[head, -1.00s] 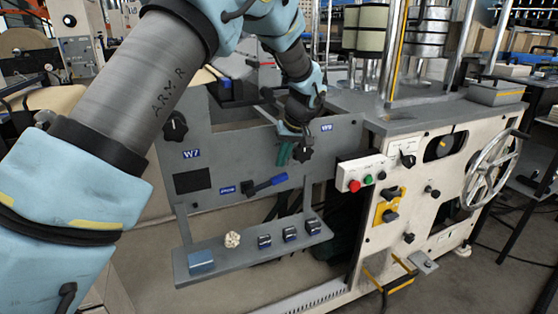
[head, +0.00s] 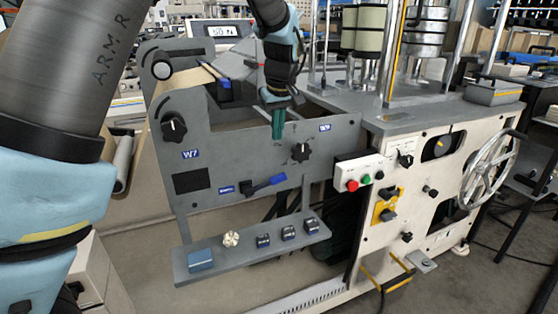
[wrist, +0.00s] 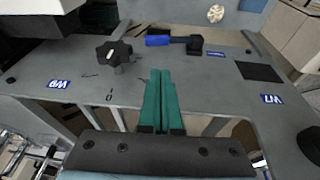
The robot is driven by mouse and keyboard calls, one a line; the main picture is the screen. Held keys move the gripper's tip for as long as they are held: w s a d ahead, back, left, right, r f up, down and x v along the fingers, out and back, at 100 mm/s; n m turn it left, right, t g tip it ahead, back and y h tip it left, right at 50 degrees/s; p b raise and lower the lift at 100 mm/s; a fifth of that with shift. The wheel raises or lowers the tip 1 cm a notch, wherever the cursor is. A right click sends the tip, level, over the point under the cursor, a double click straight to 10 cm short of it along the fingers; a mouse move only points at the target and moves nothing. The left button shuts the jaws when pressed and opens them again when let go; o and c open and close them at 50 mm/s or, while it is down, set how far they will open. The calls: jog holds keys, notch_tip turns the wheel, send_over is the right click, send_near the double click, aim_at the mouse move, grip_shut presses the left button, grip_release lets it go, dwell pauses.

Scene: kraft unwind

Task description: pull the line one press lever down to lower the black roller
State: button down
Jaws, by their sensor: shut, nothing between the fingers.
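A lever with a blue handle (head: 265,185) and a black pivot sits low on the grey machine panel, beside a small blue label. Its handle points right and slightly up. In the wrist view the lever (wrist: 172,40) shows beyond my fingertips, and nothing touches it. My gripper (head: 277,133) has green fingers pointing down, above and a little right of the lever and left of the black star knob (head: 302,152). In the wrist view the fingers (wrist: 161,72) are together and empty. I cannot pick out the black roller for certain.
A grey shelf (head: 270,250) with several small blocks juts out below the lever. A black knob (head: 173,126) is at the panel's upper left. A control box (head: 358,172) with red and green buttons and a large handwheel (head: 490,170) stand to the right.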

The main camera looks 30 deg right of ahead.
jog(key=p, duration=0.3)
send_near(281, 176)
jog(key=w+f, duration=0.1)
jog(key=f, duration=0.2)
jog(key=w+a+f, duration=0.1)
jog(key=f, duration=0.1)
jog(key=shift+w, duration=0.3)
jog(key=shift+d+f, duration=0.15)
jog(key=shift+f, duration=0.5)
jog(key=shift+s+d+f+b, duration=0.1)
jog(key=shift+d+f+b, duration=0.3)
jog(key=shift+f, duration=0.25)
jog(key=shift+d+f+b, duration=0.35)
jog(key=shift+f+b, duration=0.15)
jog(key=shift+f, duration=0.2)
jog(key=shift+r, duration=0.1)
jog(key=shift+r, duration=0.1)
